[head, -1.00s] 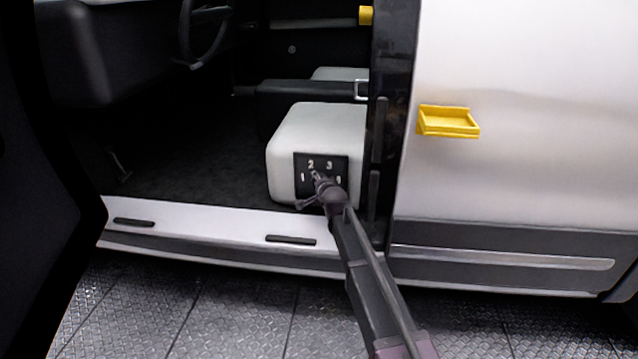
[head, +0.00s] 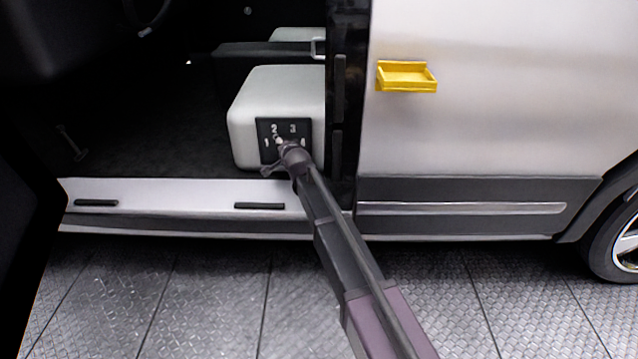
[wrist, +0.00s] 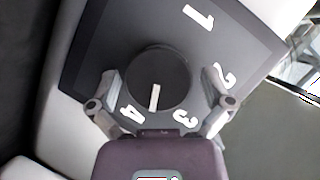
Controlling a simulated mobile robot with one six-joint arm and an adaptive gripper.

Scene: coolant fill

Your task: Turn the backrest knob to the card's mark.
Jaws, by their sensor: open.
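The backrest knob (wrist: 158,70) is a round black dial with a white pointer line, seen in the wrist view. Its dark panel (wrist: 98,50) carries white numbers 1, 2, 3 and 4. The pointer aims between 3 and 4, roughly midway. My gripper (wrist: 160,86) is open, with one finger on each side of the knob and a small gap showing at each side. In the head view the panel (head: 265,127) is on the light seat base (head: 285,88), and my gripper (head: 283,155) covers most of the knob. I see no card in either view.
The white door sill (head: 150,190) runs below the seat base. The dark door pillar (head: 345,100) stands close to the right of it. A yellow tray (head: 408,80) is on the white van side. The metal floor (head: 210,290) in front is clear.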

